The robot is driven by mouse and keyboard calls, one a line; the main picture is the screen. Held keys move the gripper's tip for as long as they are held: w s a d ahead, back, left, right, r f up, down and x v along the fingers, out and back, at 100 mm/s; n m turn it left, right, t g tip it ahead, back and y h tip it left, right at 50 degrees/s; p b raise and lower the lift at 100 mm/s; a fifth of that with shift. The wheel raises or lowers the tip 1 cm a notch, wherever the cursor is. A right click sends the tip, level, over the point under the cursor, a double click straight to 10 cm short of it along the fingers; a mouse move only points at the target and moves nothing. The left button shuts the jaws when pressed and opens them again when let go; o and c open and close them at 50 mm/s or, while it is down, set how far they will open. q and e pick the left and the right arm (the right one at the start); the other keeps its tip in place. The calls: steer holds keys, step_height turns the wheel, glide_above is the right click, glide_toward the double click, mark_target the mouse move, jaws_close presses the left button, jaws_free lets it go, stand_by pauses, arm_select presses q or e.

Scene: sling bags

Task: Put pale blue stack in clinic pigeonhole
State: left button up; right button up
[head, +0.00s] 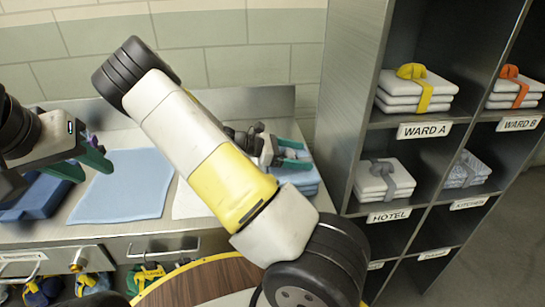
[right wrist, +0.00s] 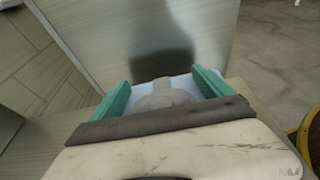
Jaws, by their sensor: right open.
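The pale blue stack (head: 304,178) sits on the counter beside the shelf unit, partly hidden by my right arm and gripper. My right gripper (head: 282,150) is over it. In the right wrist view the open teal fingers (right wrist: 165,92) stand on either side of a pale stack (right wrist: 205,82) with a grey band or knot on top. Whether they touch it is unclear. My left gripper (head: 95,155) is over the left of the counter; its jaw gap is unclear. The pigeonhole unit (head: 352,100) stands at right. I cannot read a clinic label; two lower labels are too small or cut off.
Stacks fill the WARD A (head: 425,130), WARD B (head: 519,124), HOTEL (head: 388,215) and KITCHEN (head: 468,203) compartments. A flat pale blue cloth (head: 122,190) and a dark blue item (head: 38,198) lie on the counter. A round wooden surface (head: 195,285) is in front.

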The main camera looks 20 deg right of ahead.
jaws_close()
stand_by(0.4)
steer(key=shift+r, duration=0.15)
